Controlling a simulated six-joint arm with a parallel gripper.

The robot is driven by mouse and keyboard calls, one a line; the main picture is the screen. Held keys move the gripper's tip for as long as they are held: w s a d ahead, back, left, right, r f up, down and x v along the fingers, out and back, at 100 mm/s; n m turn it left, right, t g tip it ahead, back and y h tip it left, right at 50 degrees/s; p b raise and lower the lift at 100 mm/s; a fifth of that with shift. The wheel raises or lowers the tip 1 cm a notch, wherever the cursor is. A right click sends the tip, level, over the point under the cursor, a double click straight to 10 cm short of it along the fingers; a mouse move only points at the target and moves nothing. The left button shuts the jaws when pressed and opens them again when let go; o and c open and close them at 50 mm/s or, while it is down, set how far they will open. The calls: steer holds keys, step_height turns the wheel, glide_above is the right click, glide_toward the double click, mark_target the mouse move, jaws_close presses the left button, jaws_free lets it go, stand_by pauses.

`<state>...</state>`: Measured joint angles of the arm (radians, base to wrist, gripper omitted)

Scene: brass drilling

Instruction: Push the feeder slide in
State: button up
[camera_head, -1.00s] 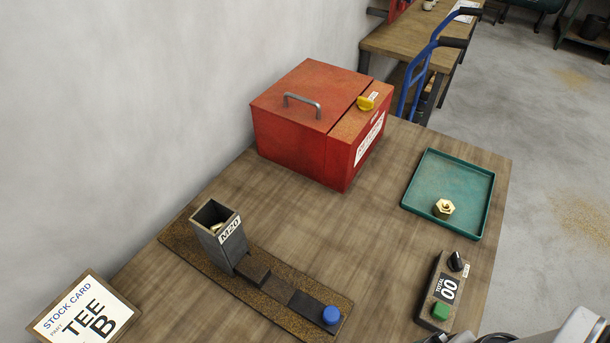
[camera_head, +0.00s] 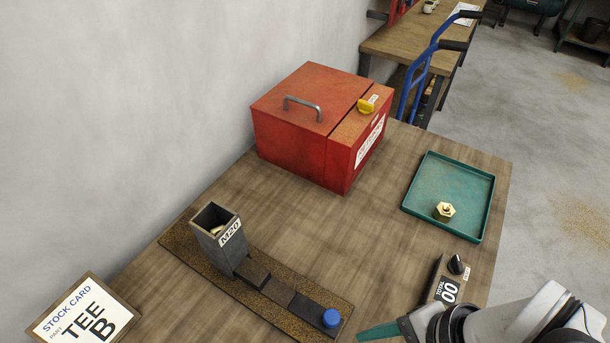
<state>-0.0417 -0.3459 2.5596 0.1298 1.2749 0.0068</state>
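The feeder slide (camera_head: 299,302) is a dark bar with a blue knob (camera_head: 331,318) at its right end. It lies along a speckled brown base (camera_head: 213,272) and sticks out to the right of the upright grey hopper (camera_head: 218,239) marked M20. Brass-coloured parts show inside the hopper's top. My gripper (camera_head: 372,333) enters at the bottom edge, to the right of the knob and apart from it. One green finger shows; the rest is cut off by the frame edge, so I cannot see whether it is open.
A red box (camera_head: 291,137) with a handle and yellow knob stands at the back. A green tray (camera_head: 414,204) with a brass fitting (camera_head: 444,211) is at the right. A counter box (camera_head: 444,282) is partly behind my arm. A stock card (camera_head: 84,316) is at lower left.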

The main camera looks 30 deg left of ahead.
mark_target(271, 277)
steer(key=w+a+f+m+y, duration=0.1)
steer(key=a, duration=0.1)
steer(key=w+a+f+m+y, duration=0.1)
steer(key=a+m, duration=0.1)
steer(key=a, duration=0.1)
steer(key=w+a+f+m+y, duration=0.1)
steer(key=a, duration=0.2)
steer(key=shift+w+a+f+y, duration=0.1)
steer(key=shift+w+f+y, duration=0.2)
steer(key=shift+y, duration=0.1)
steer(key=c, duration=0.5)
steer(key=w+a+f+m, duration=0.1)
steer(key=a+f+m, duration=0.1)
steer(key=m, duration=0.1)
steer(key=shift+w+f+y, duration=0.25)
steer(key=shift+w+y, duration=0.15)
jaws_close()
steer(key=f+m, duration=0.1)
steer(key=f, duration=0.1)
steer(key=w+f+m, duration=0.1)
steer(key=m, duration=0.1)
steer(key=w+f+m+t, duration=0.1)
steer(key=f, duration=0.1)
steer(key=shift+a+f, duration=0.3)
steer(key=shift+a, duration=0.1)
